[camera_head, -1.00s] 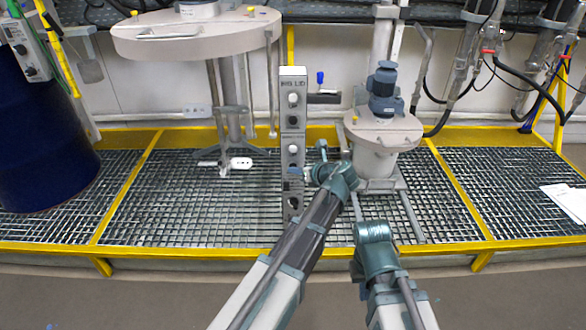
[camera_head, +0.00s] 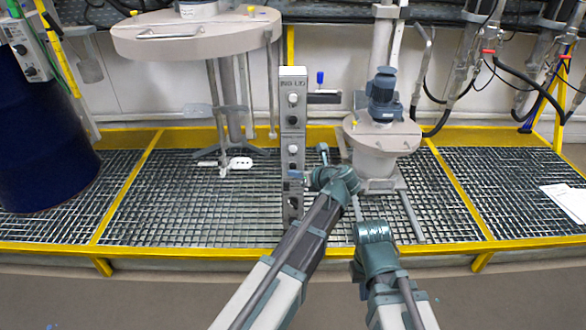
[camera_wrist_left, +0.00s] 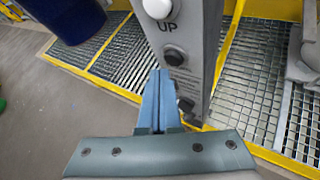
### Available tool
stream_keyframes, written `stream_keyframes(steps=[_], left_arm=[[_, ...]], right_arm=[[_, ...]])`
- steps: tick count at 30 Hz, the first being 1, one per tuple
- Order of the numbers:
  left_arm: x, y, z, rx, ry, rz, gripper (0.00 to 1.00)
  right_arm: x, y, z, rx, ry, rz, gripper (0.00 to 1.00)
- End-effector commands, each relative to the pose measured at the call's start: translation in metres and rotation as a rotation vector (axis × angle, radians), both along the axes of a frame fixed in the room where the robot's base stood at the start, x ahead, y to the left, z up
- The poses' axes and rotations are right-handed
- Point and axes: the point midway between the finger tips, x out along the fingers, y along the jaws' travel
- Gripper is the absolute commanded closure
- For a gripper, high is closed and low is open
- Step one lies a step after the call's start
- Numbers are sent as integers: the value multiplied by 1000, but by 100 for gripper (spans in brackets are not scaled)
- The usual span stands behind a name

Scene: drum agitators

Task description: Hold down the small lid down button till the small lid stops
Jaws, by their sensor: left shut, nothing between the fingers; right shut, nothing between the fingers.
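The grey control post (camera_head: 292,130) stands upright at centre, "BIG LID" lettered near its top. The wrist view shows its white UP button (camera_wrist_left: 157,8) and a black button (camera_wrist_left: 174,55) below; that button's label is not readable. My left gripper (camera_head: 299,173) is shut and empty. Its fingertips (camera_wrist_left: 162,72) are right at the black button; contact is not clearly visible. The small lid (camera_head: 385,133), with a blue motor (camera_head: 382,88), sits over a small vessel (camera_head: 374,164) right of the post. My right gripper (camera_head: 356,200) is shut and empty in front of the vessel.
The big round lid (camera_head: 195,38) is raised at the left. A dark blue drum (camera_head: 38,140) stands at far left. A yellow-edged grating platform (camera_head: 190,205) lies under the equipment. Another dark knob (camera_wrist_left: 186,104) is lower on the post, beside my left fingers.

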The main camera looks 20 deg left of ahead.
Motion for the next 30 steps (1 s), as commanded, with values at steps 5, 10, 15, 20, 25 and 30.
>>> stream_keyframes(steps=[5,10,15,20,25,30], left_arm=[[-2,-1,0,0,0,0,100],[-2,-1,0,0,0,0,100],[-8,-2,0,0,0,-1,100],[-22,-6,0,0,0,-2,100],[-38,-10,0,0,0,-1,100],[-50,-14,0,0,0,-1,100]], right_arm=[[0,0,0,0,0,0,100],[0,0,0,0,0,0,100],[0,0,0,0,0,0,100],[0,0,0,0,0,0,100],[0,0,0,0,0,0,100],[0,0,0,0,0,0,100]])
